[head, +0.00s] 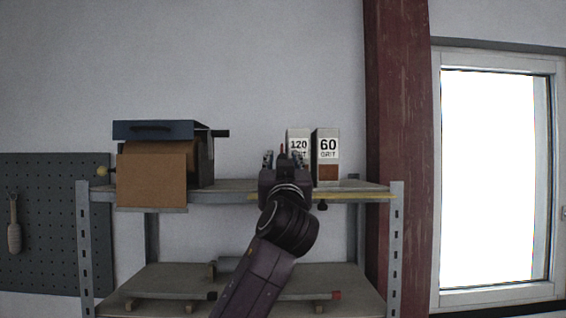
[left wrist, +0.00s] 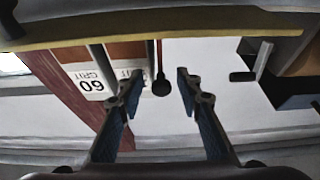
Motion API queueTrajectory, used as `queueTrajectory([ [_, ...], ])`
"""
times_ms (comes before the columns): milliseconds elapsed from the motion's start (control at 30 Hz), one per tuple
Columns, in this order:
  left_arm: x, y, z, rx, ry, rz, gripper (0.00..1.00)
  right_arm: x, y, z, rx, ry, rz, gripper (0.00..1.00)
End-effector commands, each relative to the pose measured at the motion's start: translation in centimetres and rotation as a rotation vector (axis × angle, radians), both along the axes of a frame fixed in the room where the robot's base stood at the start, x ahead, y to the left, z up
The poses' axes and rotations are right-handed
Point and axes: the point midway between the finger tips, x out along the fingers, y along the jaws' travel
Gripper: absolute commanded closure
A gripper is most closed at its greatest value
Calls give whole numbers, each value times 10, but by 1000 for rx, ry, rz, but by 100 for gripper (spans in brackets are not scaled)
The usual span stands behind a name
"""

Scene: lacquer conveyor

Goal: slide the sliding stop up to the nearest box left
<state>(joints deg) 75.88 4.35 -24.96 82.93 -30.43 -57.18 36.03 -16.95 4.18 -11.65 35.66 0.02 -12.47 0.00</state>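The sliding stop shows in the left wrist view as a thin dark red upright with a black knob (left wrist: 161,88), at the yellow rail (left wrist: 110,33). In the head view a thin red piece (head: 282,148) shows above my left gripper (head: 282,160); its lower part is hidden. My left gripper is open, its fingers (left wrist: 158,86) on either side of the knob with gaps to both. The 120 grit box (head: 298,146) and the 60 grit box (head: 328,150) stand on the shelf, right of the stop. My right gripper is in neither view.
A cardboard-fronted dispenser (head: 151,175) with a blue-grey top stands on the shelf's left part. The shelf top (head: 235,186) between it and my gripper is clear. A lower shelf (head: 180,283) holds bars. A red-brown post (head: 398,150) stands at the right.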

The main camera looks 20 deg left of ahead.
Motion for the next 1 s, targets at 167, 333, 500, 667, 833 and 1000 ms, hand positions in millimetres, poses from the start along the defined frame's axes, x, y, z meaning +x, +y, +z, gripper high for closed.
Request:
queueTrajectory([
  [167, -8, -3, -4, 1, -1, -2, 67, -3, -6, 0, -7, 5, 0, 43],
  [333, -29, -9, -13, -1, -1, -4, 67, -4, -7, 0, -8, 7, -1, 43],
  [500, -57, -18, -26, -2, 0, -4, 67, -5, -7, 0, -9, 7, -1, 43],
  [667, -81, -25, -36, -1, 1, -3, 67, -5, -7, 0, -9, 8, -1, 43],
  [833, -99, -30, -44, 0, 1, -1, 67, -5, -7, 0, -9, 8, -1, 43],
  [1000, -105, -31, -47, -1, 3, 0, 67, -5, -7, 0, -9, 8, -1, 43],
])
